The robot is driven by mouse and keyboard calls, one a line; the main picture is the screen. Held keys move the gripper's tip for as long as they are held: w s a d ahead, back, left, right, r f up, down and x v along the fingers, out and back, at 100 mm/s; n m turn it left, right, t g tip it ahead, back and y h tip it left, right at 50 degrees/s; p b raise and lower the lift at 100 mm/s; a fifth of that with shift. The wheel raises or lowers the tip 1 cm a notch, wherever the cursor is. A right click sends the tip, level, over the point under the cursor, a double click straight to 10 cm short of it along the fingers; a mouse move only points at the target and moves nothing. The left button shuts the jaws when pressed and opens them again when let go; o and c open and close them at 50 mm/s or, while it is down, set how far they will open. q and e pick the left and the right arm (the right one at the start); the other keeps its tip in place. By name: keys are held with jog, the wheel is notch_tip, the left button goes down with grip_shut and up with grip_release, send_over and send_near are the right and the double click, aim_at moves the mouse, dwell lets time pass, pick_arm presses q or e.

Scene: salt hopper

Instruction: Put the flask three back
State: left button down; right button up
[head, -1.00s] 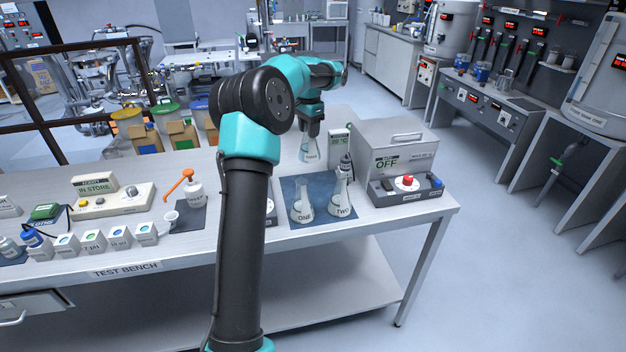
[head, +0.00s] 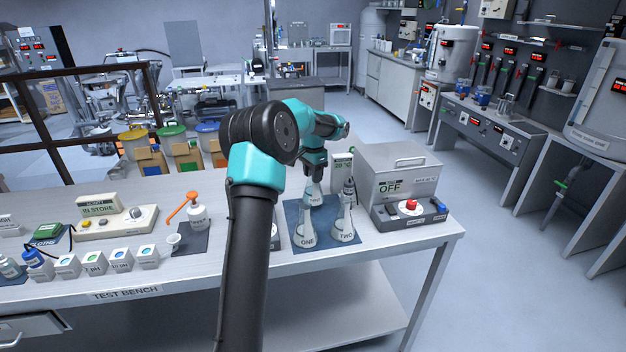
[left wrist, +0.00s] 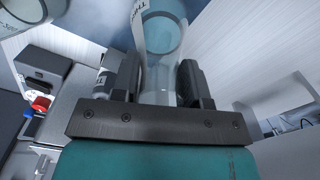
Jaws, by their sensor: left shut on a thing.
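My left gripper (head: 315,164) is shut on flask three (head: 314,191), a clear conical flask, which it holds by the neck from above. In the left wrist view the flask (left wrist: 160,35) stands between the two fingers, its label partly in sight. In the head view it is over the back of the dark blue mat (head: 318,212); whether its base touches the mat I cannot tell. Flask one (head: 306,234) and flask two (head: 344,229) stand upright on the front of the mat, close in front of it. My right gripper is not in view.
A grey box marked OFF (head: 400,173) with a red-button panel (head: 411,207) stands right of the mat. A white bottle with an orange arm (head: 196,215) is to the left.

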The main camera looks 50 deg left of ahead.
pick_arm(q)
jog(key=shift+f, duration=1)
jog(key=c, duration=0.6)
grip_release()
jog(key=shift+f, duration=0.15)
notch_tip(320, 180, up, 12)
jog(key=shift+r, duration=0.15)
